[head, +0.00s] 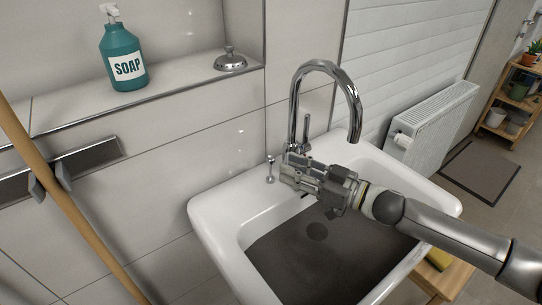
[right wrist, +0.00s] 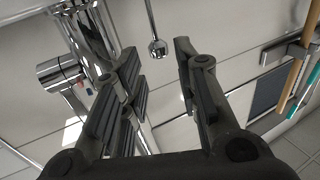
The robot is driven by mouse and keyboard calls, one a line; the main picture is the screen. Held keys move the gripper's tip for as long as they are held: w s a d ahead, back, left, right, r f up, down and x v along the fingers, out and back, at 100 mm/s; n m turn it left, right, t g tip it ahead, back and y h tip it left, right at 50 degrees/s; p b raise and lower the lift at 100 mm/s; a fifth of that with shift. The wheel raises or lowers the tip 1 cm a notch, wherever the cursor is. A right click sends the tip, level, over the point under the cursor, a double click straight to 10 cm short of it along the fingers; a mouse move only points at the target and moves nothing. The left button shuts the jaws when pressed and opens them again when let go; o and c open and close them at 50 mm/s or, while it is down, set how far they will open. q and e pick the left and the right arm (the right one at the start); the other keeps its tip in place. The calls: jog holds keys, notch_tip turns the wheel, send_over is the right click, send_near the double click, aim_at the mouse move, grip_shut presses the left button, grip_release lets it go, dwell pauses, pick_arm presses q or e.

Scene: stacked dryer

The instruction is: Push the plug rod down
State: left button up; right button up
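The plug rod (head: 270,168) is a thin chrome rod with a small round knob, upright on the back rim of the white sink (head: 225,235), left of the chrome faucet (head: 352,110). My right gripper (head: 288,172) reaches in from the right over the sink, with its fingers pointing at the rod. In the right wrist view my right gripper (right wrist: 157,70) is open and empty, and the rod's knob (right wrist: 157,46) appears in the gap between the fingertips. I cannot tell whether a finger touches the rod. My left gripper is not in view.
The faucet's body (right wrist: 90,40) is close beside the gripper. A soap bottle (head: 122,55) and a chrome bell (head: 230,60) stand on the wall ledge (head: 180,75). A wooden handle (head: 70,205) leans at left. A radiator (head: 435,125) is at right.

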aim_at(270, 157)
jog(key=x, duration=0.5)
jog(key=shift+x, duration=0.95)
jog(key=shift+w+d, duration=0.1)
jog(key=shift+w, duration=0.05)
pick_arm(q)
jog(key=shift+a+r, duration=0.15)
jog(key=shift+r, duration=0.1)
pick_arm(e)
grip_shut()
jog(key=shift+f, duration=0.1)
